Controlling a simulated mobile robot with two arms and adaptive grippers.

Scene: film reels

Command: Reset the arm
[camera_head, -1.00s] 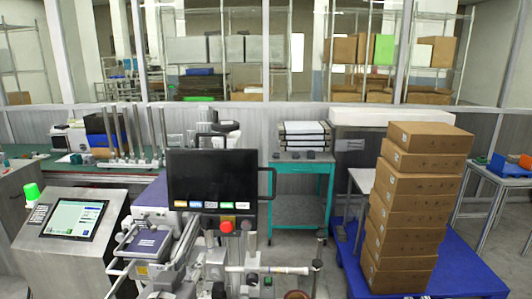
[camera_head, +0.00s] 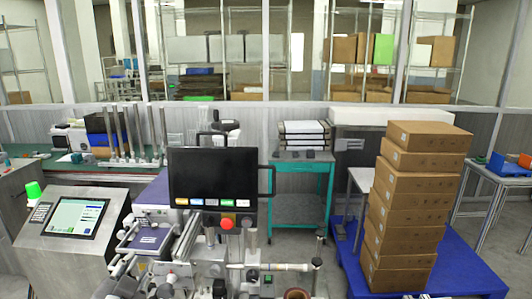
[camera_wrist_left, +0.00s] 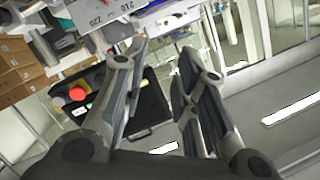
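My left gripper (camera_wrist_left: 161,58) shows large in the left wrist view. Its two grey fingers stand apart with a clear gap, and nothing is held between them. Behind the fingers in that view is the machine's black monitor (camera_wrist_left: 148,106), seen tilted. In the head view the monitor (camera_head: 212,174) stands above the grey reel machine (camera_head: 205,262), with a red button (camera_head: 228,221) below it. In the head view my left gripper is hard to separate from the grey machine parts at the lower left. My right gripper is not in view.
A grey control panel (camera_head: 75,218) with a green lamp stands left. A teal cart (camera_head: 302,198) stands behind the machine. Stacked cardboard boxes (camera_head: 412,205) stand on a blue platform (camera_head: 455,270) at right. Floor shows between the cart and the platform.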

